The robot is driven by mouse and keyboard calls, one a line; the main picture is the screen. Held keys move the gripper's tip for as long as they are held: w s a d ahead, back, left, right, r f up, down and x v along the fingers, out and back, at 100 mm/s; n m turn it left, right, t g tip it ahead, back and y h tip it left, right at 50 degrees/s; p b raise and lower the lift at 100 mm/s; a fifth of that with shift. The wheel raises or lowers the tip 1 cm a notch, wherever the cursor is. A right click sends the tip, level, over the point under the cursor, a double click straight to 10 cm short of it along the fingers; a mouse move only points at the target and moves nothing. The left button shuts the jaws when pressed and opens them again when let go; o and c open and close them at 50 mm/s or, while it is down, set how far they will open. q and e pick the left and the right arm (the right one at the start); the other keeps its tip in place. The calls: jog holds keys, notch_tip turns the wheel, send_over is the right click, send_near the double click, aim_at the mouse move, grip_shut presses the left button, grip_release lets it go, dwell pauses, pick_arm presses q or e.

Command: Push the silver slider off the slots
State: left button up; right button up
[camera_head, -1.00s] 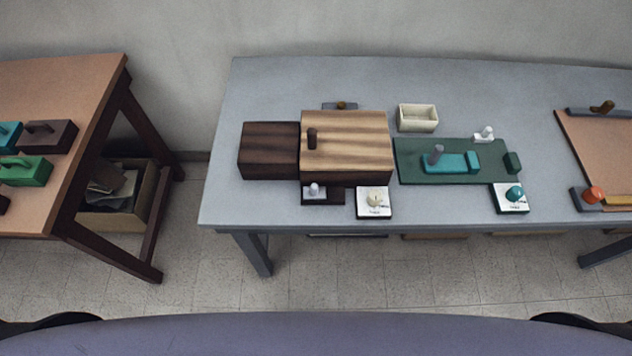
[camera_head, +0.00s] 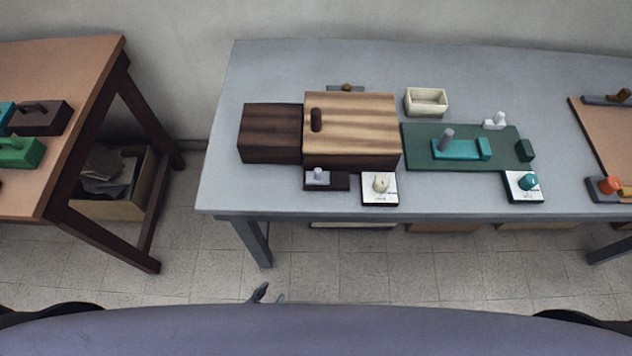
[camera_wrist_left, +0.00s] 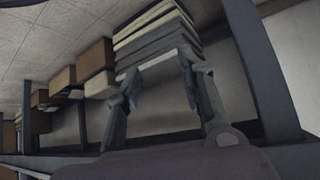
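A small light-grey slider with a raised knob (camera_head: 319,176) sits on a dark block in front of the striped wooden box (camera_head: 352,130); it looks the most silver. A grey peg (camera_head: 447,140) also stands on a teal block (camera_head: 461,150) on the dark green board (camera_head: 422,159); I cannot tell for certain which is the silver slider. No slots can be made out. My left gripper (camera_head: 271,293) shows its fingertips low in the head view, in front of the table and well away from both. In the left wrist view its fingers (camera_wrist_left: 160,75) are spread and empty.
The grey table (camera_head: 262,201) also holds a dark brown block (camera_head: 270,133), a cream tray (camera_head: 426,102) and white-based knobs (camera_head: 380,189). Stacked books (camera_wrist_left: 157,36) lie beneath it. A brown table (camera_head: 70,95) stands left, with floor between.

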pick_arm(q)
jog(key=w+d+r+t+h+b, duration=0.2)
jog(key=w+d+r+t+b, duration=0.25)
jog(key=r, duration=0.55)
jog(key=n+t+b, duration=0.1)
jog(key=n+t, duration=0.1)
jog(key=t, duration=0.3)
send_near(317, 175)
jog(key=shift+y, duration=0.4)
jog(key=p+x, duration=0.1)
jog(key=x, duration=0.8)
jog(key=shift+w+d+r, duration=0.2)
jog(key=shift+w+d, duration=0.05)
jog(key=shift+d, duration=0.05)
pick_arm(e)
jog(key=f, duration=0.5)
jog(key=shift+s+f, duration=0.25)
jog(key=shift+s, duration=0.05)
pick_arm(q)
jog(key=shift+c, duration=0.2)
grip_shut()
